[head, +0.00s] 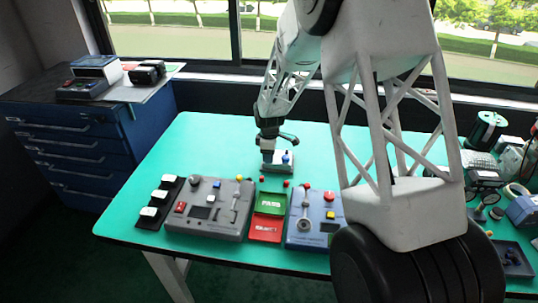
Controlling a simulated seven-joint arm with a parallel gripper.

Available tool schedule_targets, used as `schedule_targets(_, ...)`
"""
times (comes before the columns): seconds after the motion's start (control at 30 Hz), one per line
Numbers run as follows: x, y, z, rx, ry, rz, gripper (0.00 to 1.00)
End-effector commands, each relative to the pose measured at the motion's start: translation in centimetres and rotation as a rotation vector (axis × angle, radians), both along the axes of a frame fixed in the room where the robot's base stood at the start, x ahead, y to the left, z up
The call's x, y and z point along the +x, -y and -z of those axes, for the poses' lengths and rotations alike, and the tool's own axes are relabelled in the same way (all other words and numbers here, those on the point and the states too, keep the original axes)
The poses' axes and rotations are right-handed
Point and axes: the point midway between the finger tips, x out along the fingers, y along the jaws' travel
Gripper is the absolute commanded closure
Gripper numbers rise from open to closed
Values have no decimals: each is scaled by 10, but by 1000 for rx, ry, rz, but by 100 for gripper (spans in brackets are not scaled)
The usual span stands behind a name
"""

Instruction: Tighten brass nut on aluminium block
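My gripper (268,150) points down at the middle of the green table, over the left part of a small pale grey block (282,169). This looks like the aluminium block. A small blue part (287,157) stands on the block's right side, beside the gripper. The brass nut cannot be made out; the gripper covers the left part of the block. The fingers are too small and dark to tell whether they are open or shut, or whether they touch anything.
In front of the block are a grey control box (208,229), green PASS tray (271,201), red tray (265,228) and blue control box (318,238). White-topped parts (159,195) stand at left. Tools and equipment crowd the right. The table's back left (205,135) is clear.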

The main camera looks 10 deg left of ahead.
Motion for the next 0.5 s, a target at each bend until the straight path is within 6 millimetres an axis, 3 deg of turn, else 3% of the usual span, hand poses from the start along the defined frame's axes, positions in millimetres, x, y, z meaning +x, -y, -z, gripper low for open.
schedule_targets(0.03, 0, 0, 0, 0, 0, 0, 66)
schedule_targets(0.23, 0, 0, 0, 0, 0, 0, 96)
schedule_targets(0.5, 0, 0, 0, 0, 0, 15, 98)
